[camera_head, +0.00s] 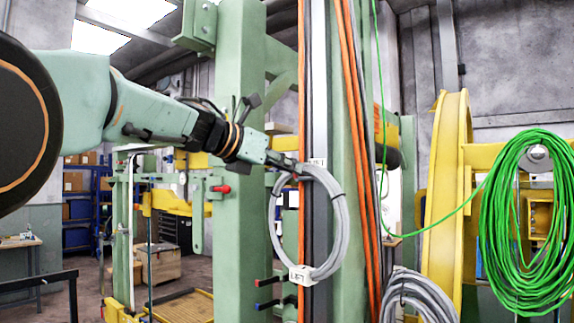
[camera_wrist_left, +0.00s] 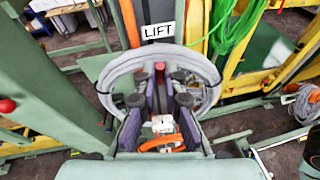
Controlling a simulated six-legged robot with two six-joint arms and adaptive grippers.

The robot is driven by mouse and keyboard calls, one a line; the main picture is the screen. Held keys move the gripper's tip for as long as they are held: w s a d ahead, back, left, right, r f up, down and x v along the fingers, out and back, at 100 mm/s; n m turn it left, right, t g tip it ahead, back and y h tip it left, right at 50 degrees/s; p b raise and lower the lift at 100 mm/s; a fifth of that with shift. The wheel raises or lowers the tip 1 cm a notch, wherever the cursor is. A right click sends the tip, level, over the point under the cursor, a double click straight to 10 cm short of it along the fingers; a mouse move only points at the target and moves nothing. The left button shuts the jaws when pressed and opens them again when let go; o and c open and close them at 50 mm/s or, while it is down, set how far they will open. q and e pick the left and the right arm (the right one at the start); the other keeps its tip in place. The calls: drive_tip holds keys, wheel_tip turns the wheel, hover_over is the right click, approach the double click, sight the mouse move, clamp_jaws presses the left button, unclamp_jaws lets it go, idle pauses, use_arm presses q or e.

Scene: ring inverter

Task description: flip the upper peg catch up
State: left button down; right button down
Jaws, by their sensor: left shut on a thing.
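My left gripper (camera_head: 296,168) is at the top of a grey cable coil (camera_head: 341,225), in front of the green post. It is shut on the coil's top edge, as far as I can tell. In the left wrist view the coil (camera_wrist_left: 214,92) loops around both fingers (camera_wrist_left: 160,92), below a LIFT label (camera_wrist_left: 158,30). A small red tip (camera_wrist_left: 160,66) shows between the fingertips. The upper peg and its catch are not clearly visible; the gripper and coil cover that spot. A red-ended lever (camera_head: 268,282) and a dark-ended lever (camera_head: 266,305) stick out lower on the post. My right gripper is not in view.
Orange pipes (camera_head: 352,150) run vertically just right of the coil. A second grey coil (camera_head: 418,292) hangs lower right. A big green cable coil (camera_head: 526,225) hangs at far right by a yellow frame (camera_head: 447,170). A red knob (camera_head: 222,189) is on the left post.

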use_arm(q)
drive_tip(key=shift+w+r+g+y, duration=0.1)
drive_tip(key=shift+r+g+y, duration=0.2)
drive_tip(key=shift+r, duration=0.2)
drive_tip(key=shift+d+r, duration=0.15)
drive_tip(key=shift+r, duration=0.05)
drive_tip(key=shift+w+r+g+y, duration=0.1)
drive_tip(key=shift+g+y, duration=0.3)
drive_tip(key=shift+y, duration=0.1)
drive_tip(key=c, duration=1.8)
unclamp_jaws()
drive_tip(key=o, duration=0.4)
drive_tip(key=shift+s+a, duration=0.2)
drive_tip(key=shift+s, duration=0.05)
drive_tip(key=shift+c, duration=0.2)
drive_tip(key=v, duration=1.2)
drive_tip(key=shift+w+d, duration=0.1)
drive_tip(key=shift+w, duration=0.05)
